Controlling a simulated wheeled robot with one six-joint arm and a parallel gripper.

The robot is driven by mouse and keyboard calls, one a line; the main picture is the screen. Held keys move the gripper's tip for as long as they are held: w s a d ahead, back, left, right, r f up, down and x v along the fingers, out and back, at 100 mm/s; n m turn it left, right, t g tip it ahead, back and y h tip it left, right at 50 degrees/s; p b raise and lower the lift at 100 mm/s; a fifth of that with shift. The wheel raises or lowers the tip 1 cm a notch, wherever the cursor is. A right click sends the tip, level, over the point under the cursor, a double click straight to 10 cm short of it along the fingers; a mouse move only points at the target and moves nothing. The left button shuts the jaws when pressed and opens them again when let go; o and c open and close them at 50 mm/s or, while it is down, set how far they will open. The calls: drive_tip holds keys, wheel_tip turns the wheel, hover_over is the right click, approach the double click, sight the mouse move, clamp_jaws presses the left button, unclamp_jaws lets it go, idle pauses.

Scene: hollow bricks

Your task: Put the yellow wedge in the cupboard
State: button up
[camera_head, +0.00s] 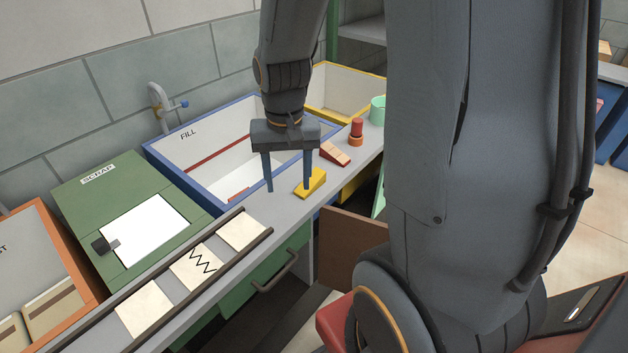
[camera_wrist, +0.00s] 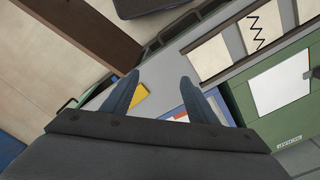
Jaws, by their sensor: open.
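The yellow wedge (camera_head: 316,184) lies on the grey counter, near its front edge. My gripper (camera_head: 288,189) is open and points down over the counter. Its right finger is at the wedge in the picture and partly covers it; I cannot tell whether they touch. The left finger is clear to the left. In the wrist view, part of the wedge (camera_wrist: 140,94) shows between the open fingers (camera_wrist: 158,79), close to the left one. Below the counter are green cupboard fronts (camera_head: 283,262) with a handle. A brown panel (camera_head: 350,234) stands out beside them, like an open door; the inside is mostly hidden.
A red wedge-like block (camera_head: 335,153), a red and orange stack (camera_head: 356,132) and a mint cup (camera_head: 377,110) stand farther along the counter. A blue-rimmed bin (camera_head: 185,166) marked FILL lies behind. A green scrap box (camera_head: 110,215) and railed white cards (camera_head: 194,268) are at left.

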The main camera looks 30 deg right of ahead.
sight(312, 179)
drive_tip(key=w+d+f+m, duration=0.1)
drive_tip(key=w+d+m, duration=0.2)
drive_tip(key=w+d+f+m, duration=0.1)
drive_tip(key=w+d+m, duration=0.2)
drive_tip(key=d, duration=0.1)
drive_tip(key=w+d+f+m+p, duration=0.1)
drive_tip(key=w+d+m, duration=0.2)
drive_tip(key=shift+d+f+g, duration=0.2)
drive_tip(key=shift+d+g, duration=0.1)
drive_tip(key=shift+d, duration=0.1)
drive_tip(key=shift+d+f, duration=0.2)
drive_tip(key=shift+f, duration=0.1)
drive_tip(key=shift+d+f+p, duration=0.1)
drive_tip(key=shift+f+p, duration=1.3)
drive_tip(key=shift+f, duration=2.3)
drive_tip(key=shift+c, duration=0.3)
drive_tip(key=c, duration=1.2)
drive_tip(key=shift+c, duration=0.2)
drive_tip(key=shift+r, duration=0.1)
wheel_tip(312, 179, up, 10)
drive_tip(key=b, duration=0.2)
drive_tip(key=shift+b, duration=0.3)
